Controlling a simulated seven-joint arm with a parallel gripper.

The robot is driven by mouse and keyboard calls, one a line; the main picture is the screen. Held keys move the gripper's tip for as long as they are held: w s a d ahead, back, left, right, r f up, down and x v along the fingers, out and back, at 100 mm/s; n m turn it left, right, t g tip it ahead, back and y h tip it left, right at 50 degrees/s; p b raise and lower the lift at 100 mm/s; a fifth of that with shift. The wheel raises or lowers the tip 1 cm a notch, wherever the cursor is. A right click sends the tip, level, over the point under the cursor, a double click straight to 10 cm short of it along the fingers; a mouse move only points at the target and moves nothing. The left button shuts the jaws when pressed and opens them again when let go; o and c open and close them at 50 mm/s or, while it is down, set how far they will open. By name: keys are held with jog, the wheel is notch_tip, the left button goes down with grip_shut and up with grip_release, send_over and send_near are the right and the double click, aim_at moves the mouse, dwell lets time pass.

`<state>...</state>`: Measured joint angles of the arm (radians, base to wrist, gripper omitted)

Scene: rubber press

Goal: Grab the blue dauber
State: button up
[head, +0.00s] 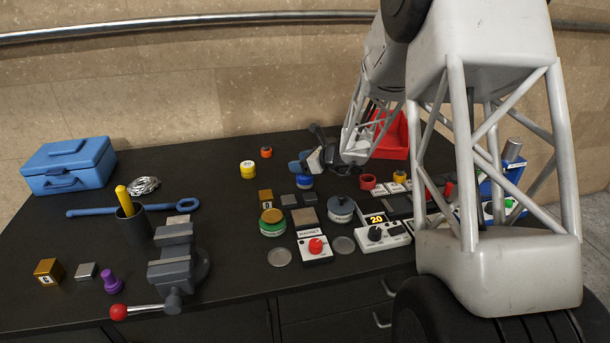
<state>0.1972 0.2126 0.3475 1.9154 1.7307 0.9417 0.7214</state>
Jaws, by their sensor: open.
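The blue dauber (305,181), a small round blue piece with a pale band, appears to stand on the dark table behind the grey square pieces. My gripper (311,160) is open at the end of my arm, just above and behind the dauber in the picture. It appears apart from the dauber, with nothing seen held. The exact gap and height between them cannot be told from this one view.
A yellow dauber (248,169) and an orange one (266,152) stand left of the blue one. A red bin (391,136) is behind right.

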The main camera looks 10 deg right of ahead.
dwell(0.5)
jog(key=c, duration=1.1)
jog(key=shift+o, duration=0.2)
notch_tip(320, 180, up, 10)
dwell(0.5)
